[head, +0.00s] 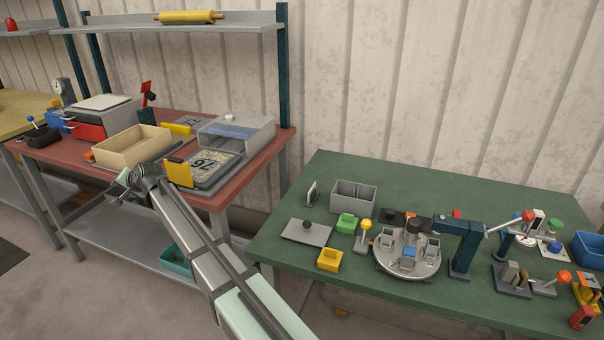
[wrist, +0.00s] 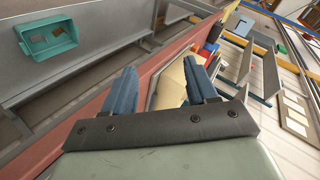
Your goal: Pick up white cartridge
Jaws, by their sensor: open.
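I cannot pick out the white cartridge for certain. A small pale upright piece (head: 312,193) stands at the left of the green table, and another small white piece (head: 540,214) is among the parts at its right; neither is clear enough to name. My gripper (head: 124,188) is at the front edge of the red-brown table, by the beige bin (head: 133,148), far left of the green table. In the wrist view my gripper (wrist: 160,68) is open, its two blue-grey fingers apart with nothing held. The beige bin (wrist: 171,88) shows beyond and between them.
The green table (head: 285,248) carries a grey divided box (head: 353,196), a round turntable (head: 390,262), a dark post (head: 463,258) with a lever, and green and yellow blocks. A clear-sided box (head: 237,133) stands on the red-brown table. A teal tray (wrist: 48,40) lies on the lower shelf.

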